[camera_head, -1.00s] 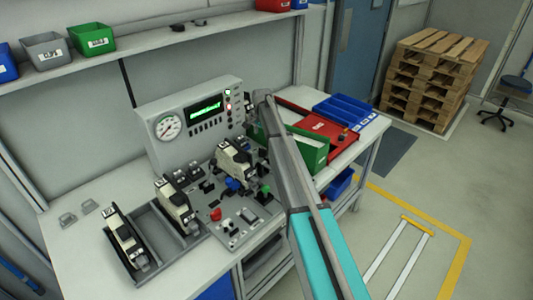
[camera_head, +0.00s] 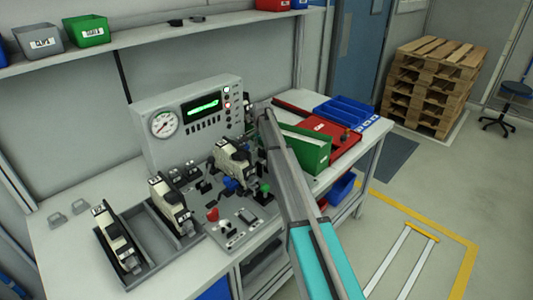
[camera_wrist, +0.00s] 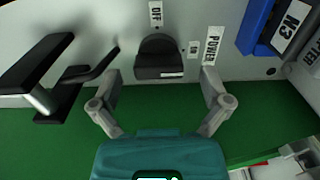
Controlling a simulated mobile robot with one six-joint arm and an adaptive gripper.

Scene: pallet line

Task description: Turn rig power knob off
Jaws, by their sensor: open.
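The grey rig panel (camera_head: 150,100) stands at the back of the bench, with a round gauge (camera_head: 164,125) and a lit green display (camera_head: 202,105). In the wrist view a black knob (camera_wrist: 158,62) sits on a grey face, near labels reading OFF (camera_wrist: 155,13) and POWER (camera_wrist: 212,46) and a smaller label (camera_wrist: 193,47). My gripper (camera_wrist: 160,85) is open, its two fingers spread to either side of the knob's near end. I cannot tell whether they touch it. In the head view my arm hides the knob and gripper.
On the bench are a green bin (camera_head: 305,145), a red case (camera_head: 335,137) and a grey tray (camera_head: 150,240) with fixtures.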

